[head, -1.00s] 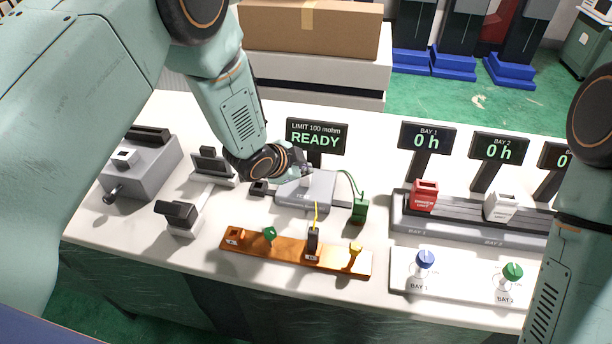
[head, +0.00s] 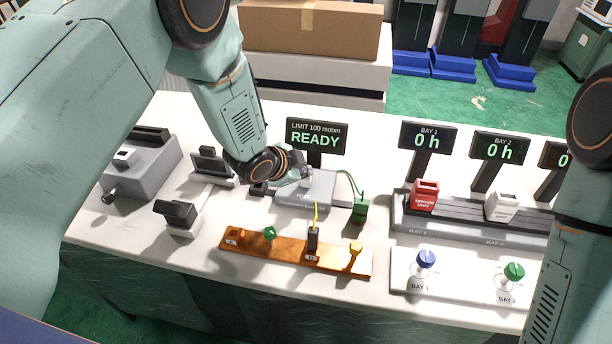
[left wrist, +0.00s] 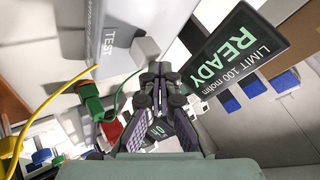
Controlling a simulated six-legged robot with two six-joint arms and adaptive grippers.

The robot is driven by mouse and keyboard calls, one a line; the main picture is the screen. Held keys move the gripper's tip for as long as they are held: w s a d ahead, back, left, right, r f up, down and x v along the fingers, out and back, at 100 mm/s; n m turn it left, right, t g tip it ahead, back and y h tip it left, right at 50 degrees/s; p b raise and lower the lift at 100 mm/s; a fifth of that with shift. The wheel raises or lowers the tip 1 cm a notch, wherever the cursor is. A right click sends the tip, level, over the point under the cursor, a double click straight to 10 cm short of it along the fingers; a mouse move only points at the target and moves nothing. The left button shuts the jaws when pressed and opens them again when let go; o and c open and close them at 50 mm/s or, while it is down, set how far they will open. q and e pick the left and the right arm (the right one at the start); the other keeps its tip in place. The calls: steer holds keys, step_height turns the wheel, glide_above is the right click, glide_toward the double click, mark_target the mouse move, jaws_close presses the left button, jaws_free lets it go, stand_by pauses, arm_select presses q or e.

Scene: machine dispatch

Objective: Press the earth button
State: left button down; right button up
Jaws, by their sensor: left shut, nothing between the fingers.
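The grey tester box (head: 318,190) stands mid-table behind the orange-brown board, below a display reading LIMIT 100 mohm READY (head: 317,136). A small pale block-shaped button (head: 307,176) is on its top; the left wrist view shows the button (left wrist: 146,48) beside the printed word TEST. No "earth" label is readable on it. My left gripper (head: 297,180) is shut and empty, right at the button. In the left wrist view its fingertips (left wrist: 160,70) are close beside the button; I cannot tell whether they touch. My right gripper is out of frame.
A green clip block (head: 360,209) with a green lead stands right of the tester. The orange-brown board (head: 335,261) in front holds a yellow-wired plug and knobs. The bay rack (head: 410,225) is at right, a grey device (head: 145,172) at left.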

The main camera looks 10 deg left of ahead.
mark_target(304, 179)
arm_select(q)
steer(key=shift+f, duration=0.2)
steer(key=shift+r, duration=0.1)
stand_by(0.4)
steer(key=shift+r+p, duration=0.75)
steer(key=shift+r, duration=0.2)
step_height(304, 179, up, 5)
steer(key=p, duration=0.4)
stand_by(0.5)
steer(key=shift+f, duration=0.1)
